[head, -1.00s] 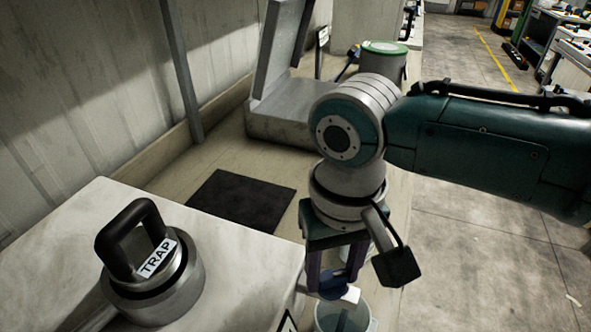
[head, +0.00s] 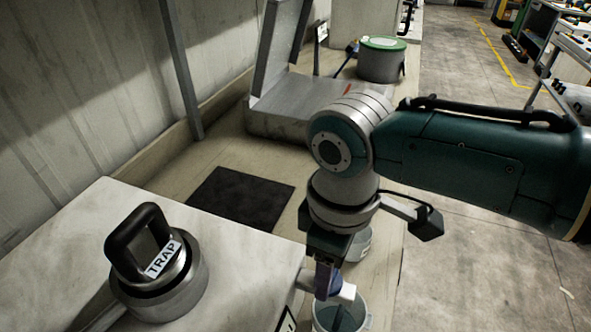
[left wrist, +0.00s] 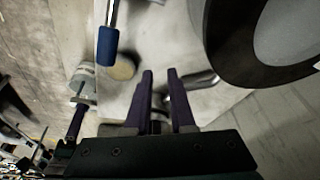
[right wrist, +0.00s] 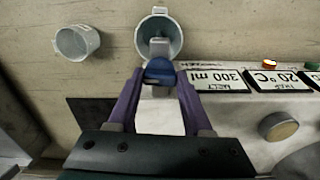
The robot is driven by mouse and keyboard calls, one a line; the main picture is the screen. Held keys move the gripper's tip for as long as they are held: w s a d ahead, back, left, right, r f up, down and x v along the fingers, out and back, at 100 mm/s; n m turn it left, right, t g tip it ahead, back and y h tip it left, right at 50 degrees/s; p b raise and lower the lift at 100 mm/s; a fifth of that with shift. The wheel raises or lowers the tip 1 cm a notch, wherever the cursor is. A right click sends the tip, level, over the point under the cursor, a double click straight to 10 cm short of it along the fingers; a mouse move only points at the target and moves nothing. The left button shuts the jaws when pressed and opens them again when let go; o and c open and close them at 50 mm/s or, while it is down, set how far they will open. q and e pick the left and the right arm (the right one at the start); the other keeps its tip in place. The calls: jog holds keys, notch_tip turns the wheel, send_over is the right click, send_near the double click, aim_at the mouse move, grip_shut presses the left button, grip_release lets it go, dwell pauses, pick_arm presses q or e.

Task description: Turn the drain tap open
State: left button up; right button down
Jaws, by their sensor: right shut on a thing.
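My right gripper (head: 327,282) is at the tap, pointing down. In the right wrist view its purple fingers are shut on the blue tap handle (right wrist: 160,71), with the cup (right wrist: 160,30) just beyond. The fingers largely hide the handle in the head view. My left gripper (left wrist: 159,72) shows in the left wrist view, its fingers apart with nothing between them. It is outside the head view.
A TRAP lid with black handle (head: 140,240) is on the box. A second cup (right wrist: 78,42) stands near the tap. A black mat (head: 240,198), a grey stand (head: 290,115) and a green-lidded pot (head: 382,60) are farther back. A blue-ended rod (left wrist: 107,45) shows in the left wrist view.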

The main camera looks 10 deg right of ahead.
jog(key=shift+n, duration=0.7)
jog(key=c, duration=0.6)
grip_release()
notch_tip(320, 180, up, 10)
jog(key=p, duration=0.1)
